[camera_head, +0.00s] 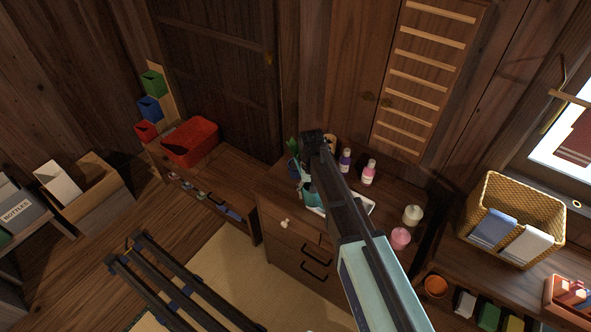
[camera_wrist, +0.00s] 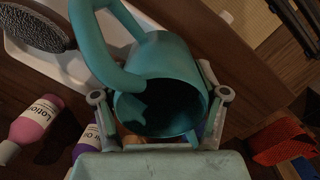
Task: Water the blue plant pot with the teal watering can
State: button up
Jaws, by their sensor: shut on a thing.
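The teal watering can (camera_wrist: 165,60) is large in the wrist view, with its dark opening facing the camera and its looped handle at the upper left. My gripper (camera_wrist: 160,98) is shut on the can, with a finger at each side. In the head view my gripper (camera_head: 314,150) is over the cabinet top, and a teal part of the can (camera_head: 307,193) shows just left of my arm. The blue plant pot (camera_head: 293,170) with green leaves stands at the cabinet's left back, close to the can. My arm and gripper hide part of this area.
A purple bottle (camera_head: 345,160), a pink lotion bottle (camera_head: 369,172) and candle-like jars (camera_head: 412,215) stand to the right. A red bin (camera_head: 190,143) is on the lower cabinet at left.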

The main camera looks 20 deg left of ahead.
jog(key=shift+s+d+r+p, duration=0.35)
jog(key=shift+r+p, duration=0.1)
jog(key=shift+r, duration=0.35)
jog(key=shift+s+d+r+p, duration=0.3)
jog(key=shift+d+r+p, duration=0.1)
jog(key=shift+r, duration=0.4)
jog(key=shift+s+d+r+p, duration=0.3)
jog(key=shift+r+p, duration=0.15)
jog(key=shift+r, duration=0.35)
jog(key=shift+s+d, duration=0.3)
jog(key=shift+s, duration=0.1)
jog(key=w+d+r+m+b, duration=0.1)
jog(key=d+r, duration=0.3)
jog(key=d, duration=0.6)
jog(key=w+d+r+m+b, duration=0.1)
jog(key=d+r, duration=0.3)
jog(key=d, duration=0.7)
jog(key=w+d+r+m+b, duration=0.1)
jog(key=d+r+m, duration=0.1)
jog(key=d, duration=0.9)
jog(key=shift+d+r+m+y, duration=0.25)
jog(key=shift+r+m+y, duration=0.05)
jog(key=shift+r, duration=0.6)
